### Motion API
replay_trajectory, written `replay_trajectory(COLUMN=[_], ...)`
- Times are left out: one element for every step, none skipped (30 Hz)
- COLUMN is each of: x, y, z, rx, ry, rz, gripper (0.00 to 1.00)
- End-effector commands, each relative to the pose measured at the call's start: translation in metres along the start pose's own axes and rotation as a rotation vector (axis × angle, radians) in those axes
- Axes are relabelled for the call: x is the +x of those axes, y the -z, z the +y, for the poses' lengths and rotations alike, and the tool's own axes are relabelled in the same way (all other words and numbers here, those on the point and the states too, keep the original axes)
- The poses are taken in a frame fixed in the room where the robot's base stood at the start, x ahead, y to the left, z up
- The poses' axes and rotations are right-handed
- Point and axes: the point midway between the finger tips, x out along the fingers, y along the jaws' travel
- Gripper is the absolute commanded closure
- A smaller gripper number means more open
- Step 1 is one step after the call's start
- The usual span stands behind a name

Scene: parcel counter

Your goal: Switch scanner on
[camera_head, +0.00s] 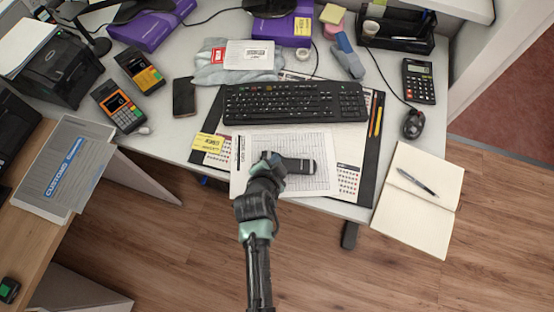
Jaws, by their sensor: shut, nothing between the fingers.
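Two orange-and-black handheld devices with small screens stand at the left of the desk: a nearer one (118,105) and a farther one (138,70). I cannot tell for sure which thing is the scanner, or whether any is switched on. A blue-and-grey handheld object (347,57) lies at the back, right of centre. My gripper (290,165) is over the printed sheet (300,145) in front of the keyboard, apart from all of these. It is shut and empty; its fingertips are not clearly visible.
A black keyboard (295,103) lies just beyond my gripper. A dark phone (184,97) lies left of it. A mouse (413,124), a calculator (418,81) and an open notebook (418,200) are at right. A black printer (62,68) stands at far left.

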Motion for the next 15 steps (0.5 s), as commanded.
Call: replay_trajectory(x=[0.001,0.001,0.001,0.001,0.001,0.0,0.0,-0.001,-0.002,-0.003,-0.004,-0.006,-0.007,-0.008,-0.01], y=[-0.001,-0.001,-0.001,-0.001,-0.001,0.0,0.0,0.0,0.001,0.002,0.003,0.004,0.005,0.006,0.007], z=[0.001,0.001,0.001,0.001,0.001,0.0,0.0,0.0,-0.001,-0.002,-0.003,-0.004,-0.005,-0.006,-0.007], rx=[0.0,0.0,0.0,0.0,0.0,0.0,0.0,0.0,0.0,0.0,0.0,0.0,0.0,0.0,0.0], ry=[0.0,0.0,0.0,0.0,0.0,0.0,0.0,0.0,0.0,0.0,0.0,0.0,-0.001,-0.001,-0.001], rz=[0.0,0.0,0.0,0.0,0.0,0.0,0.0,0.0,0.0,0.0,0.0,0.0,-0.001,-0.001,-0.001], gripper=[1.0,1.0,1.0,1.0,1.0,1.0,1.0,1.0,1.0,1.0,1.0,1.0,1.0,1.0,1.0])
